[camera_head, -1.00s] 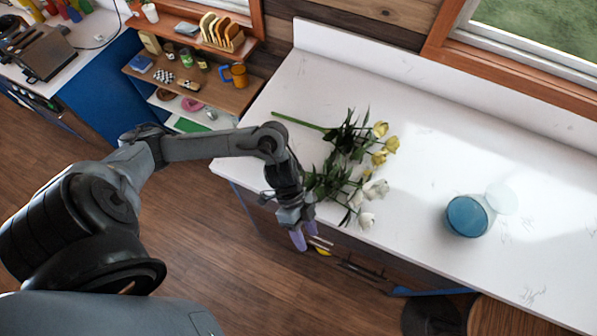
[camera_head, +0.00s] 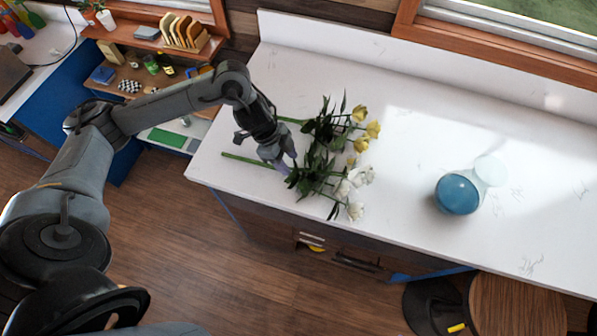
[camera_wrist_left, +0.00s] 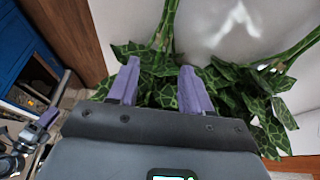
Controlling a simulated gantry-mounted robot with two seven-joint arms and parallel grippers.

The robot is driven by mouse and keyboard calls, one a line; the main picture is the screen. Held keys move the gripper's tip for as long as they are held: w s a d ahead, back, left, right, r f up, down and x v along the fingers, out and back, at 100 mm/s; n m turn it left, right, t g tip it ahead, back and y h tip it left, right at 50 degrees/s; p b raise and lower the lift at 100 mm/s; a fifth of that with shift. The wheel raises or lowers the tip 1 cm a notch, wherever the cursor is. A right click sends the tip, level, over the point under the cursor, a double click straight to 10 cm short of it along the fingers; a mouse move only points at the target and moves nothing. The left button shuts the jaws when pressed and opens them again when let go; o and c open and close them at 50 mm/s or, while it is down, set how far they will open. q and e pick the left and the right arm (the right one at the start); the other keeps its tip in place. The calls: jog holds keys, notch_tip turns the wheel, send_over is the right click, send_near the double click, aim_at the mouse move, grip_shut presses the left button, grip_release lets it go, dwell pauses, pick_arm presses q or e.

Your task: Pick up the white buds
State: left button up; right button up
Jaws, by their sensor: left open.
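The white buds (camera_head: 356,178) lie on the white counter with dark green leaves and a green stem (camera_head: 245,161) reaching left. A second stalk with yellow buds (camera_head: 366,128) lies just behind them, and the leaves of the two overlap. My left gripper (camera_head: 288,165) is over the leaf end of the white buds' stem. In the left wrist view its two purple fingers (camera_wrist_left: 160,88) are apart, with green leaves (camera_wrist_left: 150,65) beyond them and nothing clearly between them. Whether the fingers touch the leaves I cannot tell.
A blue glass vase (camera_head: 460,192) stands on the counter (camera_head: 400,215) to the right of the flowers, with clear counter between. A shelf with toast in a rack (camera_head: 183,33) is at the upper left. A round wooden stool (camera_head: 515,305) is by the counter front.

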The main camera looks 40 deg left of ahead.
aim_at(296, 172)
pick_arm(q)
jog(key=shift+p+x, duration=0.4)
jog(key=shift+x, duration=2.3)
jog(key=shift+d, duration=0.2)
jog(key=shift+c, duration=0.5)
jog(key=shift+r, duration=0.1)
grip_shut()
